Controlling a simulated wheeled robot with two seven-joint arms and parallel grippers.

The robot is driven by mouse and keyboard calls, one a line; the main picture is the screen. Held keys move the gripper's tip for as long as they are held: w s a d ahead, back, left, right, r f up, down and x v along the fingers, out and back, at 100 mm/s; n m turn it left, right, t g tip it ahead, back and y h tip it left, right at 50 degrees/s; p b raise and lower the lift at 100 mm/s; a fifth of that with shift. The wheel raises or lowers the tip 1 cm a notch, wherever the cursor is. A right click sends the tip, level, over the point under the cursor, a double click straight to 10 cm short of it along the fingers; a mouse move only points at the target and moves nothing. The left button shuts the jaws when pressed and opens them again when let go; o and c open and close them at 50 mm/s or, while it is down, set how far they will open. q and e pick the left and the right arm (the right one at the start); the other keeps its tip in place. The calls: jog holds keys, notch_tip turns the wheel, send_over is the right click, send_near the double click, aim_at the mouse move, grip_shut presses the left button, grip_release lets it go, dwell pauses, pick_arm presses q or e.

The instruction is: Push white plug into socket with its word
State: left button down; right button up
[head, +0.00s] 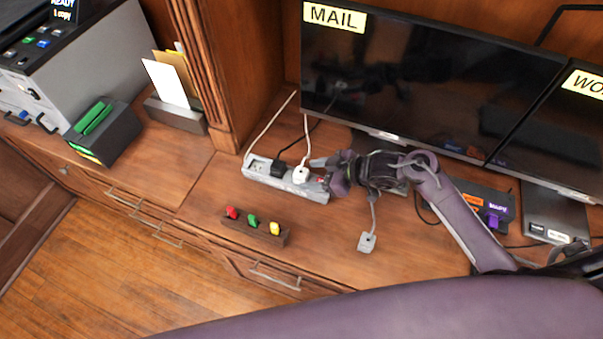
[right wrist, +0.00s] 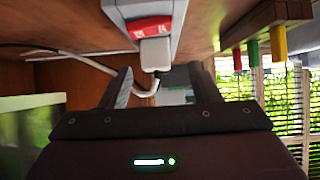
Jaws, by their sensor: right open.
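The white plug (head: 301,174) is at the grey power strip (head: 258,173), beside a black plug (head: 279,169). A pale cord rises from it toward the left monitor. I cannot tell how deeply it is seated. My right gripper (head: 322,171) is at the strip's right end, close to the white plug. In the right wrist view, my right gripper (right wrist: 163,84) is open, with a pale plug (right wrist: 155,52) just beyond its fingertips, below the strip's red part (right wrist: 150,27). Any word on the sockets is too small to read. My left gripper is out of view.
A left monitor (head: 420,75) labelled MAIL stands behind the strip. A small grey block on a cord (head: 367,242) lies in front. A wooden holder (head: 240,233) with red, green and yellow pieces stands front left. The desk left of the holder is clear.

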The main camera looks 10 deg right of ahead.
aim_at(303, 173)
jog(key=x, duration=0.4)
jog(key=shift+w+a+p, duration=0.15)
jog(key=shift+w+p, duration=0.2)
jog(key=shift+w, duration=0.05)
jog(key=shift+s, duration=0.1)
jog(key=shift+c, duration=0.2)
jog(key=c, duration=0.9)
jog(key=shift+c, duration=0.6)
jog(key=shift+r, duration=0.1)
